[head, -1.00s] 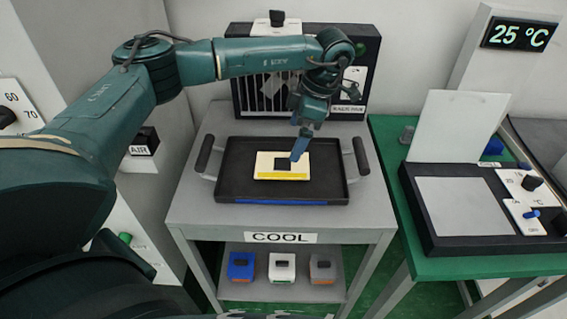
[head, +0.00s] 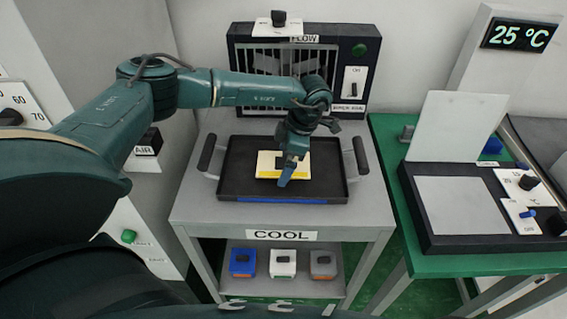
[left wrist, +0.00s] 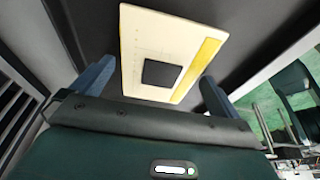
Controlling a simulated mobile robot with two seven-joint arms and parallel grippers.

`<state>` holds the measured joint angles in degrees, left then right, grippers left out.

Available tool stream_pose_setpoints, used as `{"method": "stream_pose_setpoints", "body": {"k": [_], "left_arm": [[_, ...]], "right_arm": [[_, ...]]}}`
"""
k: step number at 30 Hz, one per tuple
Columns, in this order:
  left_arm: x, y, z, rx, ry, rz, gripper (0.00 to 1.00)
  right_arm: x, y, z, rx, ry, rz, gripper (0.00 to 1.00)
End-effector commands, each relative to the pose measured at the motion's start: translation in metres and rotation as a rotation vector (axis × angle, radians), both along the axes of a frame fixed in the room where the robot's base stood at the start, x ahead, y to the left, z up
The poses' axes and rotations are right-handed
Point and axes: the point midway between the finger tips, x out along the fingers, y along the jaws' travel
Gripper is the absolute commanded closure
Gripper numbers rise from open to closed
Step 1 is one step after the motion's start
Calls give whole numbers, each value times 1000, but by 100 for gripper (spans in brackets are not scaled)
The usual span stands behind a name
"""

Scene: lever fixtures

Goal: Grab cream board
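The cream board (head: 266,160) lies flat in the black tray (head: 233,186) on the grey COOL cart. It has a yellow strip along its front edge and a black square block in its middle. My left gripper (head: 287,178) is over the board and hides part of it in the head view. In the left wrist view, my left gripper (left wrist: 157,73) is open, its two blue fingers apart at either side of the board (left wrist: 145,40). The board's black block (left wrist: 161,74) lies between the fingers. I cannot tell whether the fingers touch the board. My right gripper is not in view.
The tray has raised rims and black side handles (head: 361,155). A dark fan box (head: 255,92) stands behind it. A green table (head: 383,130) with a hinged-lid device (head: 455,205) is to the right. Small boxes (head: 283,263) sit on the cart's lower shelf.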

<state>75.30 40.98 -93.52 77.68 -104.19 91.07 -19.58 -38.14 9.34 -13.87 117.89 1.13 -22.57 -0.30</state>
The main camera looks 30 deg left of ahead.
Motion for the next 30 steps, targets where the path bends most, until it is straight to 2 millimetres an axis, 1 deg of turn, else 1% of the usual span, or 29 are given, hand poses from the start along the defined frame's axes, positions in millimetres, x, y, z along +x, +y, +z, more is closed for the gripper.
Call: {"method": "stream_pose_setpoints", "body": {"k": [1, 2, 15, 23, 26, 30], "left_arm": [[0, 0, 0, 0, 0, 0, 3], [0, 0, 0, 0, 0, 0, 6], [0, 0, 1, -1, -1, 0, 42], [1, 0, 3, -1, -2, 0, 43], [1, 0, 13, -1, -3, 0, 43], [1, -1, 39, -2, -6, -1, 43]], "right_arm": [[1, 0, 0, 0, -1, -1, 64], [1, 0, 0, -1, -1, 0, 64], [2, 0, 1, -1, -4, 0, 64], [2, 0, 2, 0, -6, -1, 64], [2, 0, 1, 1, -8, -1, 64], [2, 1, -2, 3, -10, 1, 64]]}}
